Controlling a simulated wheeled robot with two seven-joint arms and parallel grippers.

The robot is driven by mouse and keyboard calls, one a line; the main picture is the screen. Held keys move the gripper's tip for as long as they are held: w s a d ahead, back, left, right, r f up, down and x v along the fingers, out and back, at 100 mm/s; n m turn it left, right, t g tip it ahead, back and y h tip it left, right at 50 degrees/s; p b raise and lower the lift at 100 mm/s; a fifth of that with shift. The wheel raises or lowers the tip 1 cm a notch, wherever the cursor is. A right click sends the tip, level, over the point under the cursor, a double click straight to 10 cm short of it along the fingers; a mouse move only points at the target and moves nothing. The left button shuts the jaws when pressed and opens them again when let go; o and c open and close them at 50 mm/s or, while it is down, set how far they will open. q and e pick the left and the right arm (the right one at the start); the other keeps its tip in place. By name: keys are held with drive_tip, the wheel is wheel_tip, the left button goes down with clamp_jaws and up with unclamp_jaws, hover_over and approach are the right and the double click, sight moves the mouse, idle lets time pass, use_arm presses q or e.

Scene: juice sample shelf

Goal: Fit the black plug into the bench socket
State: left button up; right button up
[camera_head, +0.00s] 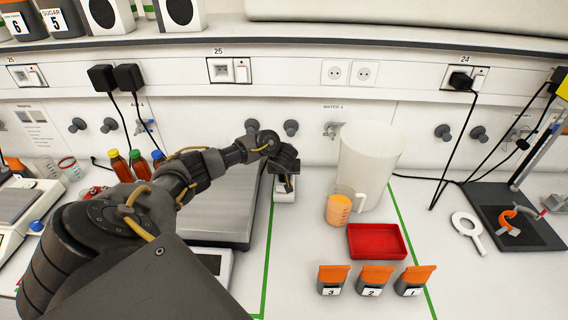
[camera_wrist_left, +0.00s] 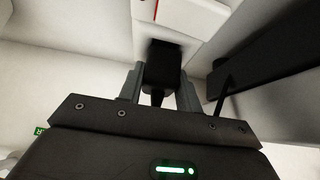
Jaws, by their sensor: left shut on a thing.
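My left gripper (camera_head: 288,180) reaches in from the left over the bench, near the back wall. In the left wrist view its fingers (camera_wrist_left: 161,92) are shut on the black plug (camera_wrist_left: 162,66). A white box (camera_head: 284,195) stands on the bench just below the gripper, and a white block also shows beyond the plug in the left wrist view (camera_wrist_left: 185,15). The plug's far end is against or just in front of this block; I cannot tell whether it is inserted. The plug is hidden by the gripper in the head view. My right gripper is not in view.
A white cylinder (camera_head: 372,160), a beaker of orange juice (camera_head: 339,205) and a red tray (camera_head: 377,241) stand right of the gripper. A scale (camera_head: 222,205) and juice bottles (camera_head: 139,164) are left. Wall sockets (camera_head: 349,73) line the back panel.

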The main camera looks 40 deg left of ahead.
use_arm(q)
drive_tip(key=shift+s+d+f, duration=0.1)
drive_tip(key=shift+s+f, duration=0.05)
drive_tip(key=shift+f, duration=0.15)
drive_tip(key=o, duration=1.2)
drive_tip(key=shift+o, duration=0.2)
drive_tip(key=p+v, duration=0.3)
drive_tip(key=v, duration=0.7)
drive_tip(key=shift+r, duration=0.35)
drive_tip(key=shift+d, duration=0.1)
